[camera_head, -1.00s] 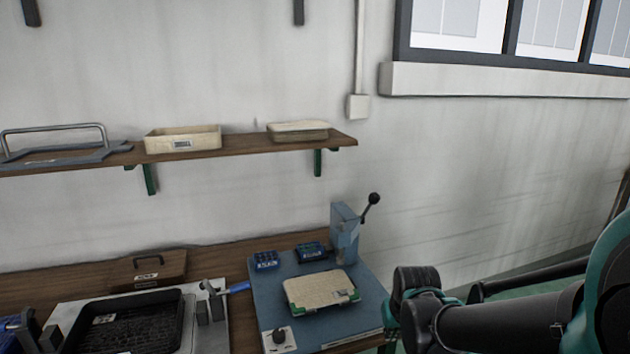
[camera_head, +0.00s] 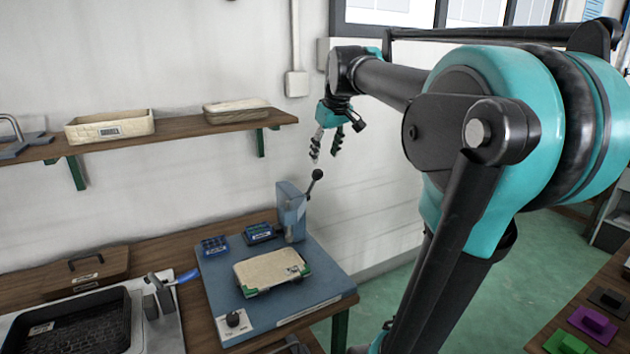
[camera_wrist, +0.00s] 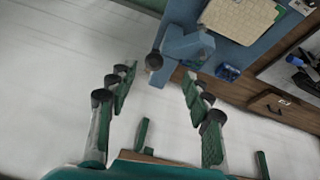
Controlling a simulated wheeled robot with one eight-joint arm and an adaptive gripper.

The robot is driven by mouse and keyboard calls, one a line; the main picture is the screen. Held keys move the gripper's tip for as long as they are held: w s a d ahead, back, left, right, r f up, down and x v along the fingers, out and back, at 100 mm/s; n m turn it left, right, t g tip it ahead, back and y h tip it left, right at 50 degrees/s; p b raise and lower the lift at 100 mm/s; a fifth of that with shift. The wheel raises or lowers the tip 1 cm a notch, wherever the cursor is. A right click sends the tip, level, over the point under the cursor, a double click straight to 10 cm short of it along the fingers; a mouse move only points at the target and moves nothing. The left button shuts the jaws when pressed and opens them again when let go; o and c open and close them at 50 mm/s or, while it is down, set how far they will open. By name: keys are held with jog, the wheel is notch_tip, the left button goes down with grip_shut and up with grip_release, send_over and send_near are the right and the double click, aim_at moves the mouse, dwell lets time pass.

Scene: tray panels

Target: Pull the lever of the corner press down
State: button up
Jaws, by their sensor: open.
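The corner press (camera_head: 291,212) is a blue-grey upright post at the back right of a blue base plate (camera_head: 322,283). Its lever (camera_head: 313,184) points up and to the right and ends in a black ball knob (camera_head: 317,174). My gripper (camera_head: 325,160) is open and empty, pointing down just above the knob in the head view. In the wrist view the knob (camera_wrist: 154,61) shows between and beyond the spread fingers of my gripper (camera_wrist: 158,88), with the press post (camera_wrist: 188,45) behind it. I see no contact between fingers and knob.
A cream panel with green corners (camera_head: 271,270) lies on the base plate near blue bins (camera_head: 215,245). A wall shelf (camera_head: 180,130) with cream trays is left of my gripper. A black tray (camera_head: 75,325) lies at front left. The wall space right of the press is clear.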

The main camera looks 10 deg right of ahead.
aim_at(315, 179)
notch_tip(315, 179, up, 4)
jog(key=w, duration=0.1)
jog(key=shift+n, duration=0.3)
jog(key=x, duration=1.7)
jog(key=shift+a+f, duration=0.1)
jog(key=shift+f, duration=0.1)
grip_shut()
